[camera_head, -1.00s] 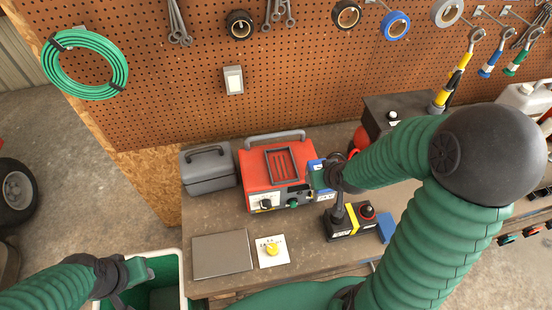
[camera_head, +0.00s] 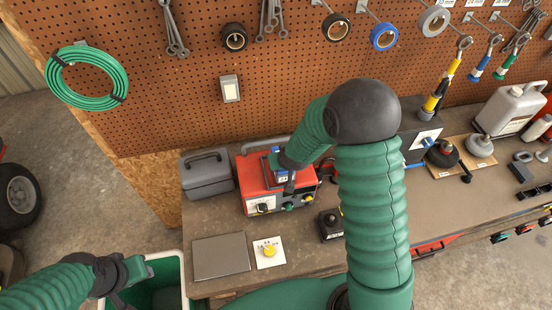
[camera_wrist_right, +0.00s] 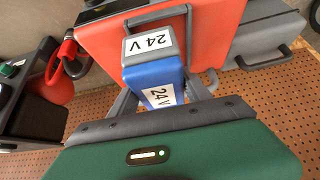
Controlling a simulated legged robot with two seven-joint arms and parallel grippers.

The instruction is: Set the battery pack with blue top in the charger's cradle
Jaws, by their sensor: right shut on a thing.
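The red charger (camera_head: 250,182) stands on the bench with a grey handle and knobs on its front. My right gripper (camera_head: 287,162) is over the charger's top, shut on the battery pack (camera_head: 276,160) with blue top. In the right wrist view the pack (camera_wrist_right: 150,75) sits between the two fingers, blue part nearest me, grey part beyond, both labelled 24 V. Behind it is the charger's red body (camera_wrist_right: 215,30). The gripper and pack hide most of the cradle; I cannot tell whether the pack touches it. My left gripper (camera_head: 135,275) is low at left, its jaws unclear.
A grey case (camera_head: 207,174) stands left of the charger. A grey plate (camera_head: 221,257) and a card with a yellow knob (camera_head: 269,252) lie in front. A black box (camera_head: 330,226) stands right, partly hidden by my arm. A bin (camera_head: 168,270) is at lower left.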

